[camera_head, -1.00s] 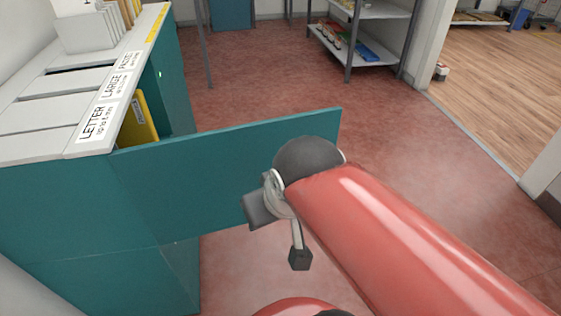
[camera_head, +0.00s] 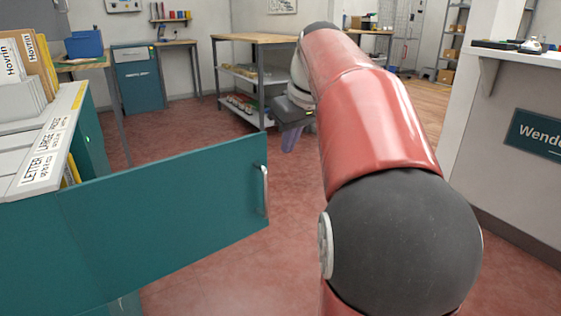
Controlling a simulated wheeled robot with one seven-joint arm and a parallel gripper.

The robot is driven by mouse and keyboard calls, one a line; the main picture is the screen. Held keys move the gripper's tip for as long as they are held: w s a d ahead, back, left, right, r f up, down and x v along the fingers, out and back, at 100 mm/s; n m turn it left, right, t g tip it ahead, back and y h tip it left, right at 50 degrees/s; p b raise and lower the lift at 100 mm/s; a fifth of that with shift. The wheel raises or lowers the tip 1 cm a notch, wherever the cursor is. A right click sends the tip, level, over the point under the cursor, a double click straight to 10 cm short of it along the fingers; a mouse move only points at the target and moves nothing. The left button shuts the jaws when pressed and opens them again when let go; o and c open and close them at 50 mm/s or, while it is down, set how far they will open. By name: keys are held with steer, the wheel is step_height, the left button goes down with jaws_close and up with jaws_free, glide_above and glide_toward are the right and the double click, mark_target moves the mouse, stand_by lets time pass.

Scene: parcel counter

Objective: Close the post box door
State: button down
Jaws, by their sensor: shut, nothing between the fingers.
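The teal post box door (camera_head: 165,210) stands swung wide open. It sticks out from the teal post box to the right, across the lower left of the view. An upright metal handle (camera_head: 264,190) sits near its free edge. The post box top (camera_head: 40,165) has slots labelled LETTER and LARGE, with a yellow item partly showing behind the door. My gripper (camera_head: 290,139) is shut and empty. It appears beyond the door, up and to the right of the handle, apart from it. Its fingertips are small and partly blurred.
A shelf table (camera_head: 250,40) stands behind my gripper. A teal cabinet (camera_head: 138,85) is at the back wall. A white counter (camera_head: 510,60) with a sign is at the right. Open red floor lies between the door and the shelves.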

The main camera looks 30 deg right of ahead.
steer(key=w+a+f+b, duration=0.1)
steer(key=w+f, duration=0.6)
steer(key=f, duration=0.1)
steer(key=shift+w+a+f+b, duration=0.15)
steer(key=shift+w+f+b, duration=0.1)
steer(key=shift+f+b, duration=0.15)
steer(key=shift+r, duration=0.1)
